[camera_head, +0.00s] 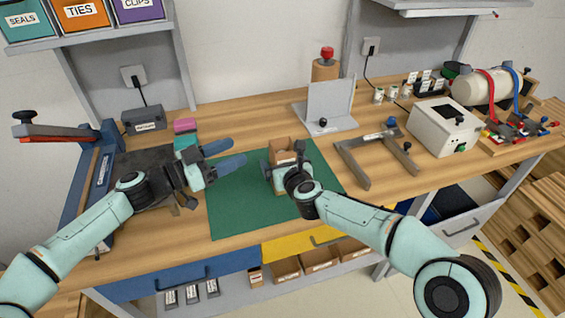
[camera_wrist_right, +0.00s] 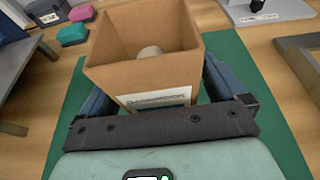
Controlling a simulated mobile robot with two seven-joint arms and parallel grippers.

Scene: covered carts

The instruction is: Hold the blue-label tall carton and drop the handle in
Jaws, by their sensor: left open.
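The tall carton (camera_head: 284,147) is a brown open-topped box standing on the green mat, with a white and blue label (camera_wrist_right: 160,98) on the side facing my right wrist camera. My right gripper (camera_head: 284,170) has its fingers on either side of the carton; in the right wrist view the fingers (camera_wrist_right: 160,92) lie against its sides. A pale round-ended piece (camera_wrist_right: 150,52) shows inside the carton; it may be the handle, but most of it is hidden. My left gripper (camera_head: 224,154) is open and empty, left of the carton, above the mat's left edge.
The green mat (camera_head: 235,215) is clear at the front. Pink and teal blocks (camera_head: 185,125) lie behind my left gripper. A grey stand (camera_head: 328,105), a dark U-shaped frame (camera_head: 352,165) and a white box (camera_head: 445,128) stand to the right. A blue-framed press (camera_head: 75,195) is at left.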

